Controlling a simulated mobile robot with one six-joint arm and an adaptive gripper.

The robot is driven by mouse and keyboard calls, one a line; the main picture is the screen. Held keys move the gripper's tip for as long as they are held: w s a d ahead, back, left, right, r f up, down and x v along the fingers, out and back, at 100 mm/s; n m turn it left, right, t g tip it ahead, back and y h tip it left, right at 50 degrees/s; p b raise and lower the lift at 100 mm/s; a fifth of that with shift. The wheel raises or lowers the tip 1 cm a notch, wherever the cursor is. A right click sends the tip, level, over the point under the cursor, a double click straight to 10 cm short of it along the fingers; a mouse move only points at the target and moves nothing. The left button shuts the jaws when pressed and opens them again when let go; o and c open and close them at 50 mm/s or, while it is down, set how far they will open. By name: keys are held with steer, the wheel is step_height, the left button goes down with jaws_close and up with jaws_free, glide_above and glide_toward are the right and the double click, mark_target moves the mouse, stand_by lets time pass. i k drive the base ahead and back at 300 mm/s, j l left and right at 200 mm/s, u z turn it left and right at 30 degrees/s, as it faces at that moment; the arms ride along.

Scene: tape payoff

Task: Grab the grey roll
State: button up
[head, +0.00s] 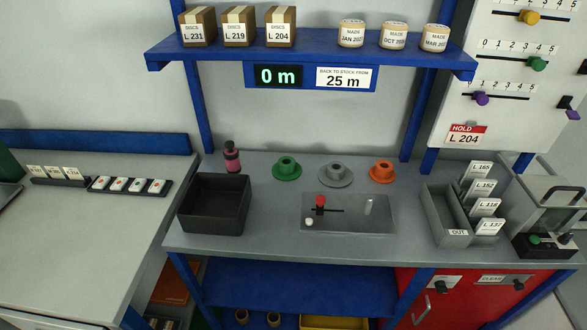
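The grey roll (335,174) lies flat on the back of the grey workbench, with a raised hub at its middle. A smaller green roll (286,169) lies to its left and an orange roll (382,173) to its right. The grey roll touches neither of them. Nothing covers it. My gripper is not in view.
In front of the rolls is a metal plate (350,226) with a red-topped lever (320,204). An open black bin (214,204) and a pink bottle (232,157) stand left. A grey tray (445,217) stands right. A blue shelf (310,50) overhangs the back.

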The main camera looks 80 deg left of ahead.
mark_target(335, 174)
steer(key=u, duration=2.4)
